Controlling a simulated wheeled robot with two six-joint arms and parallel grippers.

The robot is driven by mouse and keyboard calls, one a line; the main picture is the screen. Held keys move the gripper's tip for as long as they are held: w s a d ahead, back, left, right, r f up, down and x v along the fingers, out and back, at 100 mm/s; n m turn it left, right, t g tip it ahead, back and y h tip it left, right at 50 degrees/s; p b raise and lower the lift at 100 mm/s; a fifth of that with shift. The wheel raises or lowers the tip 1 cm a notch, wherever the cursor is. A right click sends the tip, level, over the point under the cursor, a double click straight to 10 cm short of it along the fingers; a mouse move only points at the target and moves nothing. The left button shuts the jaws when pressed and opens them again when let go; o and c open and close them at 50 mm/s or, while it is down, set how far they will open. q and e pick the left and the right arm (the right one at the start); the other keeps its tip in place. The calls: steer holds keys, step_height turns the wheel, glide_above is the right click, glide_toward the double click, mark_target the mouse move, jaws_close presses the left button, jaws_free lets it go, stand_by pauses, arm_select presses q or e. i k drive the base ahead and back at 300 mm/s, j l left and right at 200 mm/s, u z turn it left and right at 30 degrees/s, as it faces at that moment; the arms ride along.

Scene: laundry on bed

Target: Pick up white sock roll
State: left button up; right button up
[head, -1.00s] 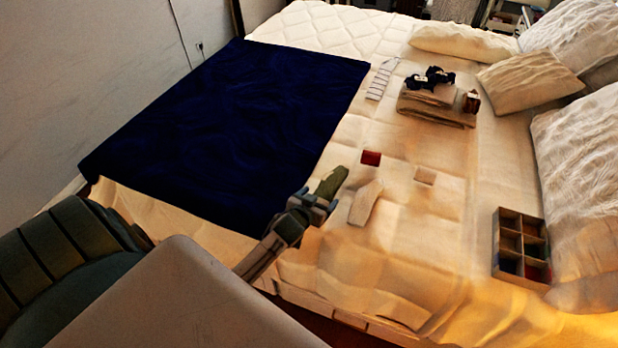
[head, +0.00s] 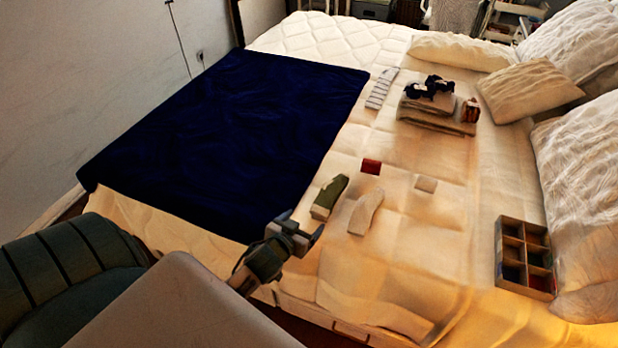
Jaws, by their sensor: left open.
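A small white roll (head: 426,184) lies on the cream bedspread, right of a small red roll (head: 371,166). A longer white sock-shaped piece (head: 365,212) lies nearer me, beside a similar olive-green one (head: 329,197). I cannot tell for sure which white piece is the sock roll. My left gripper (head: 312,238) is open and appears empty, near the bed's front edge. It is below and left of the green and white long pieces, apart from both. My right gripper is out of view.
A dark blue blanket (head: 240,135) covers the bed's left part. A compartment box (head: 499,250) stands at the right by the pillows (head: 585,150). Folded towels (head: 437,115) with dark items on top lie farther back. The bedspread between the long pieces and the box is clear.

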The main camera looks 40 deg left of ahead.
mark_target(424, 183)
steer(key=i+l+u, duration=0.25)
steer(key=i+l, duration=0.2)
steer(key=l, duration=0.2)
steer(key=i+l+u, duration=0.15)
steer(key=l, duration=0.2)
steer(key=i+l+u, duration=0.1)
steer(key=l, duration=0.3)
steer(key=i, duration=0.1)
